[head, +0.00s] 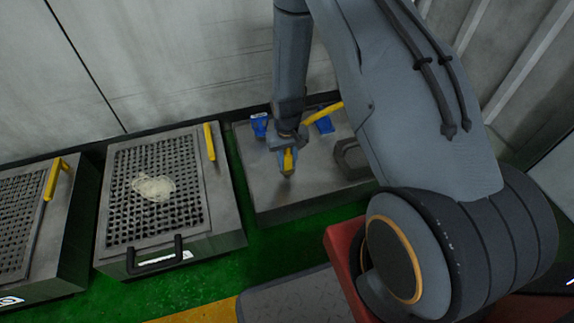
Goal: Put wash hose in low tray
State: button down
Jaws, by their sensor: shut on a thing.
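My gripper (287,148) points down over a low grey metal surface (265,200) at the middle of the head view. It is shut on a small yellow piece (289,161), which I take to be part of the wash hose. A yellow length (325,112) runs up and right from behind the gripper; I cannot tell whether it joins the held piece. The low flat metal surface looks like the low tray, but its far side is partly hidden by my arm. Whether the held piece touches the surface is unclear.
Blue items sit left (259,124) and right (325,124) of the gripper. A dark ring-like part (351,158) lies at the right. Mesh-topped metal boxes (228,218) stand at the left, one bearing a pale lump (153,187). The wall is close behind.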

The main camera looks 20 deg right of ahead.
jog(key=shift+f, duration=0.6)
jog(key=shift+f, duration=0.1)
jog(key=c, duration=1.4)
grip_release()
jog(key=shift+c, duration=0.2)
